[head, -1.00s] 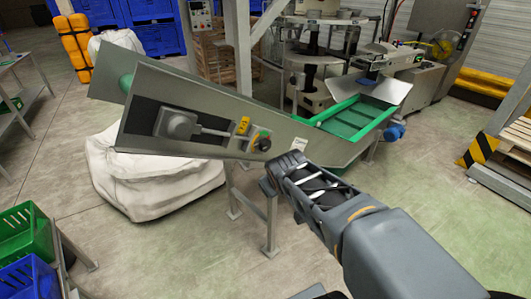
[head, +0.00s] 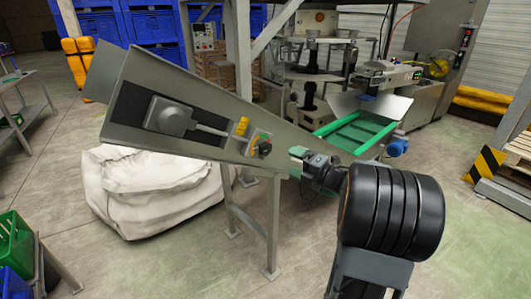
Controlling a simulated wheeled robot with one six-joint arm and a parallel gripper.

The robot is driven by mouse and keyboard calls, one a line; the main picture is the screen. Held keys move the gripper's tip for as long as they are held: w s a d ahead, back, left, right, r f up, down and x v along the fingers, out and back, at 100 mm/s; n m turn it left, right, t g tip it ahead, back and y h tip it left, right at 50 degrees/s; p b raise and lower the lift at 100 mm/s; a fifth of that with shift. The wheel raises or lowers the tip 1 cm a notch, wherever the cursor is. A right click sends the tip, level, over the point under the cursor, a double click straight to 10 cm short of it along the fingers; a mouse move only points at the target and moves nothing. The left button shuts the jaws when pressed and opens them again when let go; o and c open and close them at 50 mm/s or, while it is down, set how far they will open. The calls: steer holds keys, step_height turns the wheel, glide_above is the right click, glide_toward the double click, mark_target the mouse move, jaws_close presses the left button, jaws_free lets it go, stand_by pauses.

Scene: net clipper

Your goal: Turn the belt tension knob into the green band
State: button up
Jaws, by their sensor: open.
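The belt tension knob (head: 265,148) is a small black knob on the side plate of the inclined conveyor (head: 215,110). Behind it is a small dial plate (head: 254,139) with orange and green colouring. The knob partly covers the plate, and the pointer is too small to read against the green band. My gripper (head: 307,168) is to the right of the knob and slightly lower in the head view, apart from it. It is open and empty, seen partly from behind, with my black wrist nearer the camera.
A yellow tag (head: 242,126) and a grey motor housing with a rod (head: 172,115) lie left of the knob. The green-edged hopper (head: 355,132) is behind my gripper. A white bulk bag (head: 150,195) and a stand leg (head: 273,225) are below.

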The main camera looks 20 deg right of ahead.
mark_target(267, 150)
steer(key=x, duration=1.2)
steer(key=shift+w+a+p, duration=0.15)
steer(key=shift+w+p, duration=0.05)
steer(key=shift+p, duration=0.15)
steer(key=c, duration=0.9)
steer(key=shift+m, duration=0.3)
